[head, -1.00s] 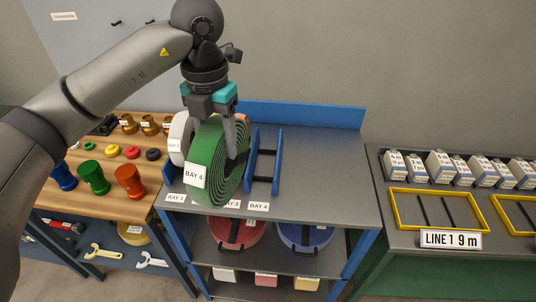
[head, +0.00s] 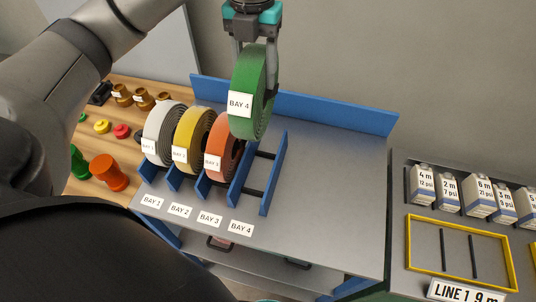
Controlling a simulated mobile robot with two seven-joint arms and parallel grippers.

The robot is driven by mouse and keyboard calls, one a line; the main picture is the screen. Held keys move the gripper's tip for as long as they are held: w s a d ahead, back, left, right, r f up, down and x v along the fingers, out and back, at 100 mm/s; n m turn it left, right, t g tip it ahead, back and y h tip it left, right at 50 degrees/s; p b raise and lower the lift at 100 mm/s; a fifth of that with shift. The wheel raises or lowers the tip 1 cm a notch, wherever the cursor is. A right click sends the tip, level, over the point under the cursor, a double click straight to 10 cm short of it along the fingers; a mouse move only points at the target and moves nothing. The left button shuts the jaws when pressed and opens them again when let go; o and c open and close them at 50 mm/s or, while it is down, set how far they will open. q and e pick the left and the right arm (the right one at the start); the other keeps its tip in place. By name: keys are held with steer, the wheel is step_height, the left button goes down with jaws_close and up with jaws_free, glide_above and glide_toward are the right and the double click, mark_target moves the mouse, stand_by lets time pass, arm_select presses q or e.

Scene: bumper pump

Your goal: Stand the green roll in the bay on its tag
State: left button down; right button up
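The green roll (head: 250,93), tagged BAY 4, hangs upright in my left gripper (head: 256,72), whose fingers are closed on it. The roll is above the blue rack, over the back of the orange roll and the bay to its right. The rightmost bay (head: 258,180), between two blue dividers, is empty and lines up with the BAY 4 label (head: 241,228) on the table's front edge. Whether the roll touches the rack is hard to tell; it appears raised. My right gripper is not in view.
White (head: 163,135), yellow (head: 193,138) and orange (head: 222,158) rolls stand in the bays to the left. The grey tabletop (head: 330,190) right of the rack is clear. A blue back rail (head: 330,112) runs behind. A side table with boxes and a yellow frame (head: 457,257) stands right.

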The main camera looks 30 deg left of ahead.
arm_select(q)
steer(key=shift+w+f, duration=0.1)
steer(key=shift+f, duration=0.1)
steer(key=f, duration=0.5)
steer(key=shift+s+f+b, duration=0.15)
steer(key=shift+s+b, duration=0.1)
steer(key=shift+b, duration=0.15)
step_height(320, 180, down, 9)
steer(key=shift+w+f+p, duration=0.1)
steer(key=shift+w+p, duration=0.05)
steer(key=shift+p, duration=0.25)
step_height(320, 180, down, 5)
steer(key=shift+r, duration=0.1)
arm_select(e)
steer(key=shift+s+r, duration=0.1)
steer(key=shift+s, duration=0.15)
arm_select(q)
steer(key=shift+f, duration=0.2)
steer(key=shift+c, duration=1.2)
jaws_free()
steer(key=shift+r, duration=0.1)
